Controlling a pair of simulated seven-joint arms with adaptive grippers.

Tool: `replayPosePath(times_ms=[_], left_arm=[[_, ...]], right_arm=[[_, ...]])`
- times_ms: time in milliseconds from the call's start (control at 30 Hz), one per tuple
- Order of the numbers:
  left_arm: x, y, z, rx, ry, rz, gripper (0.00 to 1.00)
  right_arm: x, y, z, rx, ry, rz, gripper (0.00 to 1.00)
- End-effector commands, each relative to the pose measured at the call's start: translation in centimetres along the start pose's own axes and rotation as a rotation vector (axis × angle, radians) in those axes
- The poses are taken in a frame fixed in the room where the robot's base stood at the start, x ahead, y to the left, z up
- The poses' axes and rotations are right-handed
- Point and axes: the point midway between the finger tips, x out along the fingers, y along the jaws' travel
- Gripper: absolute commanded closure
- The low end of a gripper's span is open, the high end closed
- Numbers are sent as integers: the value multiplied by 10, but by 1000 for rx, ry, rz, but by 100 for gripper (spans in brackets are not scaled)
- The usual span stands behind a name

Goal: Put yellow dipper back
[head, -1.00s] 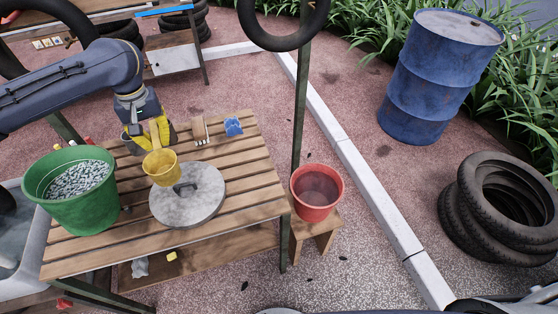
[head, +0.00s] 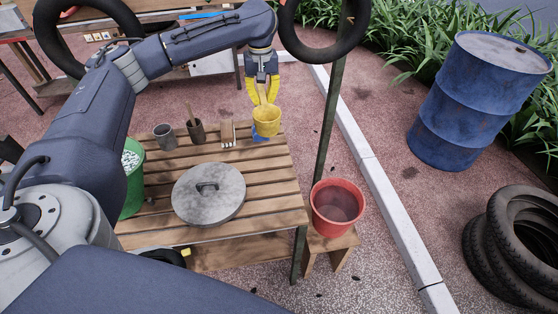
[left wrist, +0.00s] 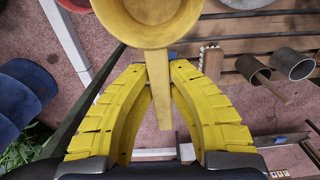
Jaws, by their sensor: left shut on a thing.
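My left gripper (head: 264,90) points down over the back right corner of the slatted table (head: 268,186). It is shut on the handle of the yellow dipper (head: 267,122). The dipper's cup hangs below the fingers, above or near a blue item (head: 257,137) that it partly hides. In the left wrist view, the dipper's cup (left wrist: 158,14) is at the top and its handle runs down between the yellow fingers (left wrist: 158,85). I cannot tell whether the cup touches anything. My right gripper is not in view.
A round metal lid (head: 208,210) lies on the table. A brush (head: 227,134) and two grey cups (head: 164,137) (head: 196,131) stand along the back edge. My arm partly hides a green bucket (head: 131,190). A post (head: 327,130) and red bucket (head: 337,207) are at right.

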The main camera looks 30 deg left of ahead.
Motion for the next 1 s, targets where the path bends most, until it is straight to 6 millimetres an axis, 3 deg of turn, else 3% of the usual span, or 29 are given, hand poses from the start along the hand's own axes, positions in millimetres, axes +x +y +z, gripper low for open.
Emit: replayPosePath(times_ms=[600, 800, 1000], left_arm=[[123, -1, -1, -2, -4, -1, 100], [145, -1, -2, -2, -2, 0, 100], [153, 0, -2, -2, -2, 1, 100]], right_arm=[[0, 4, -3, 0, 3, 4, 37], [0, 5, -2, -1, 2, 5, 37], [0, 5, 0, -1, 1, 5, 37]])
